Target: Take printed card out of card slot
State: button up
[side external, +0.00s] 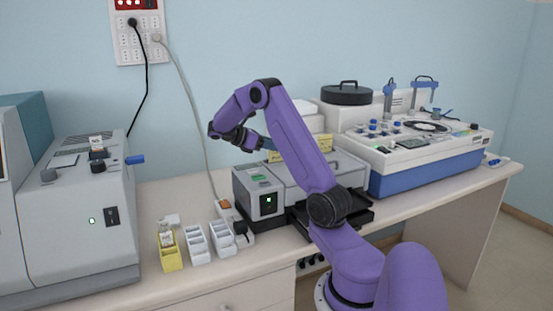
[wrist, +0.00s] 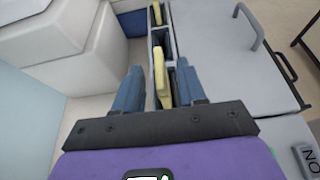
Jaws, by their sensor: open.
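A yellow card (wrist: 160,72) stands on edge in a narrow grey slotted holder (wrist: 173,32) in the wrist view. A second yellow card (wrist: 157,13) stands farther along the same holder. In the side view a yellow card (side external: 275,157) shows behind the grey printer-like machine. I cannot read any print on the cards. My gripper (wrist: 160,68) is open, its two blue fingers on either side of the nearer card. I cannot tell whether they touch it. In the side view my gripper (side external: 266,143) is above the machine's back left, partly hidden by my arm.
The grey machine (side external: 262,197) has a lid with a handle close beside the holder. A white and blue instrument (side external: 415,150) stands to the right. Small slide racks (side external: 195,243) stand at the front left. A large grey machine (side external: 80,220) is at far left.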

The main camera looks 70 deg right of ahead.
jog(key=shift+x, duration=2.2)
grip_shut()
